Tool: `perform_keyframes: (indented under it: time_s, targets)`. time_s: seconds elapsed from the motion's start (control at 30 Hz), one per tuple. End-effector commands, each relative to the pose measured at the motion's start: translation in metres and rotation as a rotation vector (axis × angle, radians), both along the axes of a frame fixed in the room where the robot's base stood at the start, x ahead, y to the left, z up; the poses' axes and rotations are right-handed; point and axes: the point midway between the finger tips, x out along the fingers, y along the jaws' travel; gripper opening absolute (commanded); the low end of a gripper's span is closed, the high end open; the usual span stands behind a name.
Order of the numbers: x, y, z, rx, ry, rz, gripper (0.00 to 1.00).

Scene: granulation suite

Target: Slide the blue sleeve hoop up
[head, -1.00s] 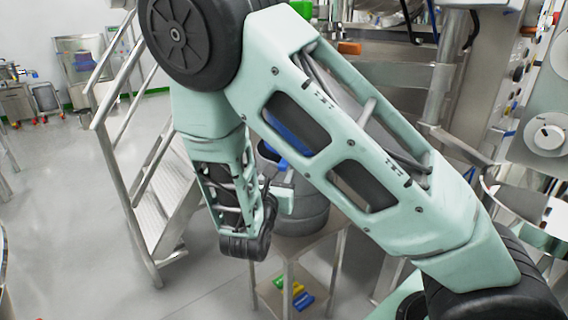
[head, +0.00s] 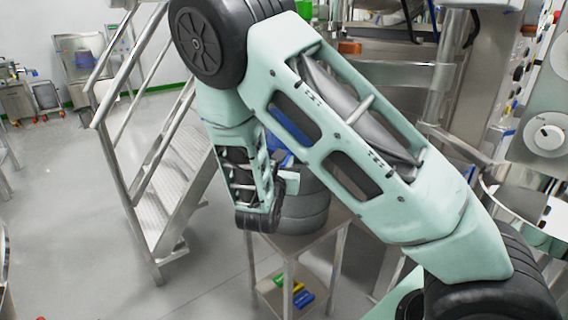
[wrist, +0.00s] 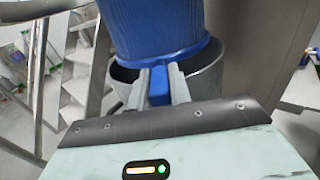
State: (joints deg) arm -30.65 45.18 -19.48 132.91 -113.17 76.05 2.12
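The blue sleeve hoop (wrist: 185,53) is a blue band around the lower end of a blue sleeve (wrist: 155,20) in the wrist view. A blue tab (wrist: 158,90) sticks out from the hoop toward me. My gripper (wrist: 160,76) has one finger on each side of this tab and looks closed on it. The hoop stands above the open mouth of a grey metal drum (wrist: 207,80). In the head view my arm hides most of the sleeve; a bit of blue (head: 280,153) shows beside the forearm.
The grey drum (head: 303,210) stands on a metal stand (head: 318,247) with small coloured items (head: 289,291) on its lower shelf. Metal stairs with railings (head: 165,205) rise at the left. Steel machinery (head: 440,90) stands at the right.

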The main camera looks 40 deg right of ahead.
Motion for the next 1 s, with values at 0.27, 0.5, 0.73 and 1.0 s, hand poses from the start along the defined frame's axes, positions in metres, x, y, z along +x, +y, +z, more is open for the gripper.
perform_keyframes:
  time_s: [0.27, 0.5, 0.73, 1.0]
  targets:
    - [0.000, 0.000, 0.016, 0.001, -0.001, 0.000, 0.00]
    - [0.000, 0.000, 0.063, 0.001, -0.002, -0.001, 0.00]
    - [0.000, 0.001, 0.102, 0.001, -0.002, 0.000, 0.00]
    - [0.000, 0.000, 0.107, -0.003, -0.005, -0.001, 0.00]
